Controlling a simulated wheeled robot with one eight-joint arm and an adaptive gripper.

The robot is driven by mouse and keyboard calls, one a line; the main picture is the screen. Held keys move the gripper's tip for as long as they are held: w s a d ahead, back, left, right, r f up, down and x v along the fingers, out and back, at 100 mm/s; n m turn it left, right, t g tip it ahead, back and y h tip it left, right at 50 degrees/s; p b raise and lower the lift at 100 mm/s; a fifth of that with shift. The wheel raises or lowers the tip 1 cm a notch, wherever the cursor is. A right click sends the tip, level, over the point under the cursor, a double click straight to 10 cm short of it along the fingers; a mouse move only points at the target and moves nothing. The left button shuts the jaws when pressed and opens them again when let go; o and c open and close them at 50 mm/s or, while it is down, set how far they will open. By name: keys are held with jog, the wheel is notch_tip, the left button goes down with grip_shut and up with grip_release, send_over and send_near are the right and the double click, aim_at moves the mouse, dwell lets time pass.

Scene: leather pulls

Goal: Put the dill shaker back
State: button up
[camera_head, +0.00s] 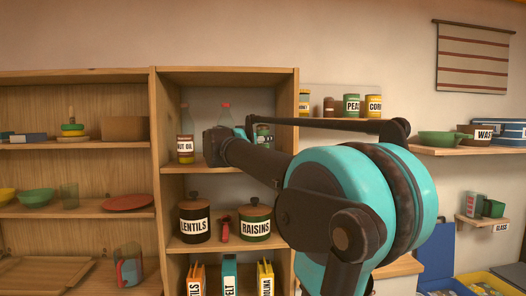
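No label reading "dill" is legible. A small green-and-dark container (264,137) stands on the upper shelf of the middle unit, partly hidden by my arm; I cannot tell whether it is the dill shaker.
The middle unit's shelf (205,168) has lentils (195,220) and raisins (254,222) jars below it. Labelled cans (352,104) stand on a wall shelf to the right. A small wall shelf (480,221) at far right holds small items. The left unit's shelves hold dishes.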

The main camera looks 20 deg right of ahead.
jog(key=shift+f, duration=1.95)
jog(key=shift+f, duration=0.1)
jog(key=o, duration=1.2)
jog(key=v, duration=1.2)
